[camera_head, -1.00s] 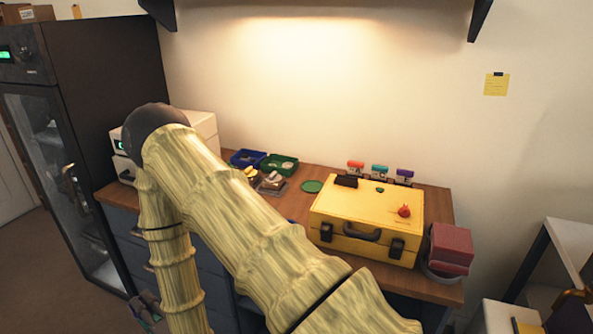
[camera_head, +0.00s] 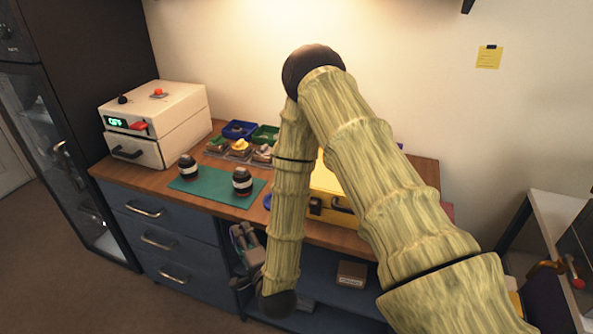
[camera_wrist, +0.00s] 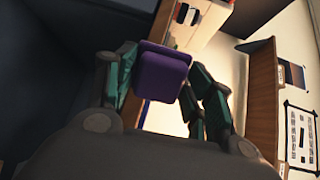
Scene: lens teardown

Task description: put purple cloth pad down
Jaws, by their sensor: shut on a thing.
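The purple cloth pad (camera_wrist: 163,78) is in the wrist view, between the two green-and-dark fingers of my gripper (camera_wrist: 160,82). The fingers are shut on its sides, and its broad face is toward the camera. In the head view my gripper (camera_head: 246,243) hangs low in front of the open shelf under the workbench, below the benchtop's front edge.
On the workbench (camera_head: 150,180), a teal mat (camera_head: 215,187) bears two dark lens barrels. A white device (camera_head: 160,118) stands at left. Blue and green bins (camera_head: 240,130) are behind. My arm partly hides a yellow case (camera_head: 322,180). A brown box (camera_head: 351,273) is on the shelf below.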

